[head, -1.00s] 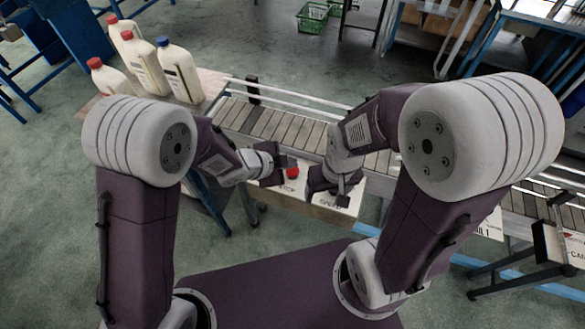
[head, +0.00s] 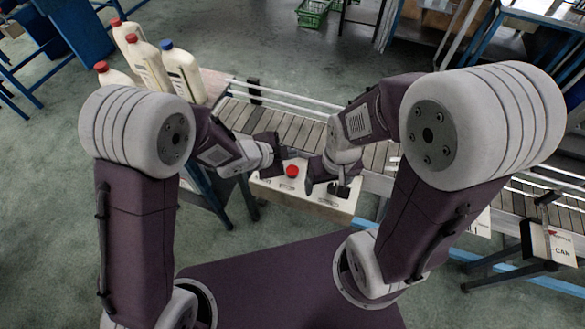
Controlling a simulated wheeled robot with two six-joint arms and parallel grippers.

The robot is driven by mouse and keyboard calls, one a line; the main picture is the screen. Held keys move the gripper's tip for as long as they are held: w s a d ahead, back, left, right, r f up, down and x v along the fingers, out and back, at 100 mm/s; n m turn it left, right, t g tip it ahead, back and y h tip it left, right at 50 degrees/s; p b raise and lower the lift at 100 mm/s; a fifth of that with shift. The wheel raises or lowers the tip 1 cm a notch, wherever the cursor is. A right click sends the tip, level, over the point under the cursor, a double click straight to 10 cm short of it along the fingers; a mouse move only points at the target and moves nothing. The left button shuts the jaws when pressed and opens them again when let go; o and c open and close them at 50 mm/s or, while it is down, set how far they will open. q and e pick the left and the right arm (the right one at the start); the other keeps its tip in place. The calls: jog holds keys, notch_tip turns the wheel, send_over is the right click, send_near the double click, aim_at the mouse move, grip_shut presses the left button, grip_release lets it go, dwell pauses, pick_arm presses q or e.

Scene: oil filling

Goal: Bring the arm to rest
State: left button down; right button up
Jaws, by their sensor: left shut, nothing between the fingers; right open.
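My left gripper (head: 277,154) is shut and empty. It hovers at the far left edge of the white control box, up and left of its round red button (head: 292,171). My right gripper (head: 322,182) is open over the right part of the control box (head: 317,199), to the right of the red button. Its fingers are dark and small here, and I cannot tell whether they touch the box. Both arms are bent inward over the front of the conveyor. The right gripper and wrist hide part of the box's top.
A slatted conveyor (head: 280,121) with rails runs behind the box toward the right. Several bottles, one a blue-capped bottle (head: 184,73), stand at its left end. A labelled CAN plate (head: 547,243) is at the right. The floor at left (head: 50,200) is clear.

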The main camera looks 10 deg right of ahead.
pick_arm(q)
jog(key=w+a+r+n+t+y, duration=0.2)
jog(key=w+a+r+n, duration=0.2)
jog(key=a, duration=0.6)
jog(key=w+a+r+n+t+y, duration=0.2)
jog(key=w+a+r+n, duration=0.15)
jog(key=a, duration=0.55)
jog(key=s+a+f+n+g+y, duration=0.3)
jog(key=s+a+n+y, duration=0.1)
jog(key=s+a+n, duration=0.6)
jog(key=s+f+n+g, duration=0.3)
jog(key=s+g, duration=0.1)
jog(key=s, duration=0.6)
jog(key=shift+g, duration=0.3)
jog(key=shift+s+r+n, duration=0.1)
jog(key=shift+s+n, duration=0.1)
jog(key=shift+n, duration=0.05)
